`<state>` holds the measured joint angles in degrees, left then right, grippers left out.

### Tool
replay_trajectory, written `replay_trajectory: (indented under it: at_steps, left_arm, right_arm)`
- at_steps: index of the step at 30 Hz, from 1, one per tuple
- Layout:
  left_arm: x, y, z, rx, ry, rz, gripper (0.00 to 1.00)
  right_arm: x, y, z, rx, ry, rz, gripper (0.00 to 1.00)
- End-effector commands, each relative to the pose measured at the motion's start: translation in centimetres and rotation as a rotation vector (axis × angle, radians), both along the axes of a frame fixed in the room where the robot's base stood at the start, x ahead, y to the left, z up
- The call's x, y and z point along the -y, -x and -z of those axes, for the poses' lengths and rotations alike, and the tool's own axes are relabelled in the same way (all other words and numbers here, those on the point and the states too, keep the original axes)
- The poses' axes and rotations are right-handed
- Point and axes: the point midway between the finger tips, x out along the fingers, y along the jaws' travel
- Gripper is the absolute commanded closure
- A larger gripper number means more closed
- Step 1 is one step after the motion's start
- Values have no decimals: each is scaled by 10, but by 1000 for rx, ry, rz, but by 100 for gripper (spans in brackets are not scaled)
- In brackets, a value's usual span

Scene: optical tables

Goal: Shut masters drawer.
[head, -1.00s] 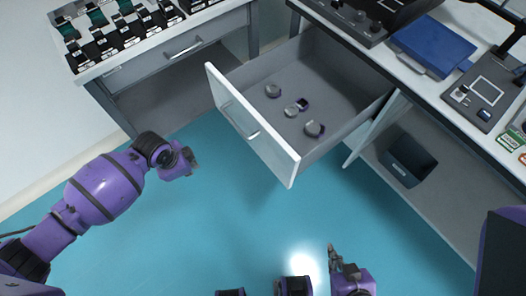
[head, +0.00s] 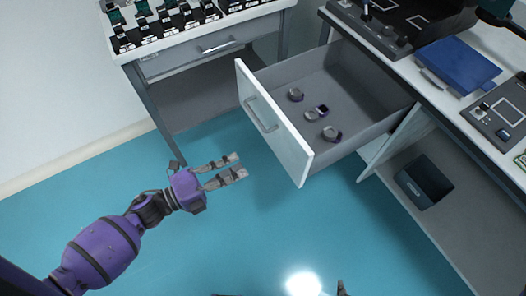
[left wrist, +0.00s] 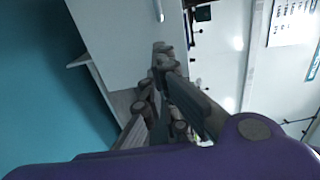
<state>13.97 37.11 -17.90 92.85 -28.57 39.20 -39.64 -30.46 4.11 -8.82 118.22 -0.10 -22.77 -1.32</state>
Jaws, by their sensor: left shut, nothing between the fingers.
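The open drawer (head: 290,148), taken as the masters drawer, is pulled well out from under the right-hand table in the head view. It has a white front with a bar handle (head: 261,114) and a grey inside. Several small round silver-and-dark pieces (head: 330,133) lie in it. My left gripper (head: 240,166) is shut and empty, in front of the drawer's front and to its left, apart from it. The left gripper's fingers (left wrist: 162,62) also show in the left wrist view, before a white panel. Only a tip of my right gripper (head: 341,288) shows at the bottom edge.
A closed drawer (head: 210,48) sits under the left table, which bears several dark-based pieces. The right table carries a blue flat case (head: 458,66) and dark devices. A dark bin (head: 424,182) stands on the lower shelf. The blue floor before the drawer is clear.

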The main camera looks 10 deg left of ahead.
Motion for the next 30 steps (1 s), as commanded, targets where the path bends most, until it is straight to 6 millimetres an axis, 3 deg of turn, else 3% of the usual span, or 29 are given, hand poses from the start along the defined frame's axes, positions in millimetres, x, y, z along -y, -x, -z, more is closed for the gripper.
replay_trajectory:
  at_steps: [18,24,30]
  left_arm:
    - [93,-69,-2,1,2,-2,100]
    - [108,-79,-1,-2,1,-2,100]
    - [110,-81,0,-1,0,-3,100]
  right_arm:
    - [1,-3,-9,6,1,1,100]
    - [2,-2,-11,6,2,3,100]
    - [3,0,-11,3,3,4,100]
